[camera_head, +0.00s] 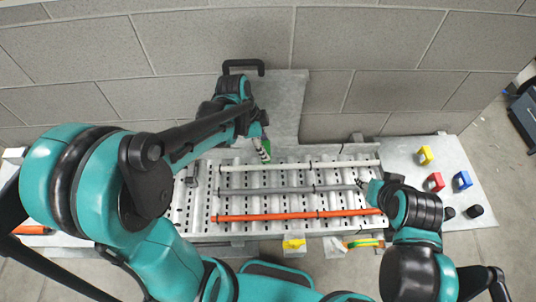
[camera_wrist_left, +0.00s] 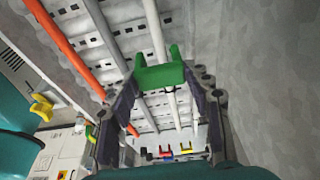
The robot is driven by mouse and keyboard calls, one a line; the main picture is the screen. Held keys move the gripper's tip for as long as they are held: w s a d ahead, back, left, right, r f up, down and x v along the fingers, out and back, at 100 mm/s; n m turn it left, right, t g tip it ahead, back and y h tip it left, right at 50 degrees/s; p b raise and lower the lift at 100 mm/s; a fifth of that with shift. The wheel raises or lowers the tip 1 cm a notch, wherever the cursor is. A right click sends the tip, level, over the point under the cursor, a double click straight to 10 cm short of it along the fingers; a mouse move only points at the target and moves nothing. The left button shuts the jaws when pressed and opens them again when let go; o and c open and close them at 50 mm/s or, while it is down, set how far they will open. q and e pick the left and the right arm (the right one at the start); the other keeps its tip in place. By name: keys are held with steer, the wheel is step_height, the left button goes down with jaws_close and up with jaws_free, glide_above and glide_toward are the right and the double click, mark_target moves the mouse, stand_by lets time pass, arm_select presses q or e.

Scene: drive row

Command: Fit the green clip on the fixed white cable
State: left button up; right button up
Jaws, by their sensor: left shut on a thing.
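The green clip (camera_wrist_left: 160,75) is gripped between the fingers of my left gripper (camera_wrist_left: 158,92), its two prongs pointing away from the gripper. The fixed white cable (camera_head: 300,165) runs left to right along the back of the perforated metal tray; in the left wrist view the white cable (camera_wrist_left: 154,28) runs behind the clip, roughly in line with it. I cannot tell whether they touch. In the head view my left gripper (camera_head: 263,150) is just behind the white cable, left of its middle. My right gripper (camera_head: 370,184) is near the right end of the grey cable; its fingers are too small to read.
The grey cable (camera_head: 285,189) and orange cable (camera_head: 290,215) lie in front of the white one. A yellow clip (camera_head: 293,244) is at the front edge. Yellow (camera_head: 425,155), red (camera_head: 436,181) and blue (camera_head: 463,180) pieces stand on the right plate. A block wall is behind.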

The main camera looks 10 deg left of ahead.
arm_select(q)
step_height(320, 180, down, 9)
steer(key=shift+w+f, duration=0.1)
stand_by(0.3)
steer(key=shift+b, duration=0.35)
steer(key=o, duration=0.6)
steer(key=shift+o, duration=0.2)
steer(key=p+v, duration=0.1)
steer(key=v, duration=1.1)
steer(key=s+a+r+n+t+y, duration=0.1)
steer(key=s+r+n+t+y, duration=0.2)
steer(key=n, duration=1.1)
steer(key=shift+s+a+r+n+t, duration=0.35)
steer(key=shift+s+r+t, duration=1.3)
steer(key=shift+s, duration=1.65)
